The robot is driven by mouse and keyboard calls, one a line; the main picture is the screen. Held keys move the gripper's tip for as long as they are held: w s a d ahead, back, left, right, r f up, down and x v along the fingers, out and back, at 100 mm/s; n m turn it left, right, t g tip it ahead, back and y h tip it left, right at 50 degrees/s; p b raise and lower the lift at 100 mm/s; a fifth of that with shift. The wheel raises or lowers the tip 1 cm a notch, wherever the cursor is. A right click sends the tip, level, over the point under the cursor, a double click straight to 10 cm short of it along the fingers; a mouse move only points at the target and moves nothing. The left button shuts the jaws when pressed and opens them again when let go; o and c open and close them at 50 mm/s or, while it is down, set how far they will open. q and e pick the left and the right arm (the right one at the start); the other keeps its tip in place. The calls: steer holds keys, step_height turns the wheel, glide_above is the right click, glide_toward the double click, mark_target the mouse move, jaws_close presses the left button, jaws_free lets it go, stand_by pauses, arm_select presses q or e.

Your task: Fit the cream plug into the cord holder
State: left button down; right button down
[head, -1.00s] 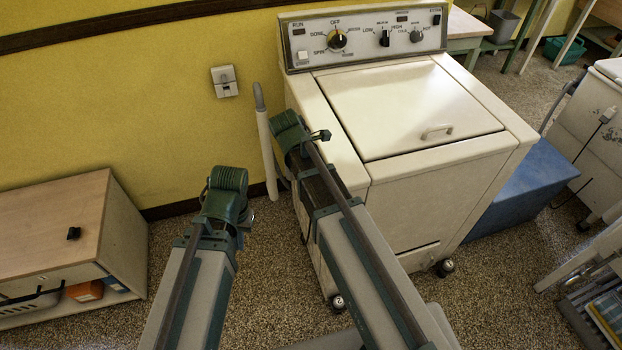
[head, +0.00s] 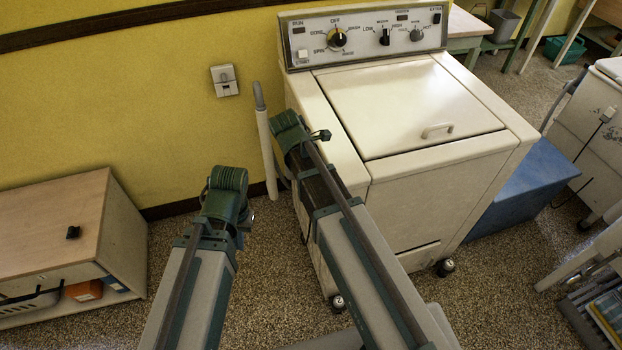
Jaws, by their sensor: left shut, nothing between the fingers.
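A small pale plug-like piece (head: 607,115) with a dark cord hangs on the side of the white machine at the far right edge. It may be the cream plug, but it is too small to be sure. I cannot make out a cord holder. My left gripper (head: 244,216) is small and partly hidden behind its own green wrist joint, in front of the yellow wall. It is shut and empty, well apart from the pale piece. My right arm reaches up beside the cream washer, and its gripper fingers do not show.
The cream washer (head: 420,105) with a dial panel stands in the centre. A pale hose (head: 266,150) stands at its left side. A wall socket (head: 225,81) is on the yellow wall. A wooden cabinet (head: 45,220) stands left, a blue box (head: 525,190) right. Speckled floor is open between.

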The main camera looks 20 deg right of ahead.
steer(key=shift+f+b, duration=0.4)
stand_by(0.7)
steer(key=shift+s, duration=0.1)
jaws_free()
stand_by(0.6)
steer(key=shift+r, duration=0.15)
steer(key=p+v, duration=0.6)
steer(key=shift+a+r+p, duration=0.15)
steer(key=shift+r+p, duration=0.2)
steer(key=shift+p, duration=0.05)
stand_by(0.6)
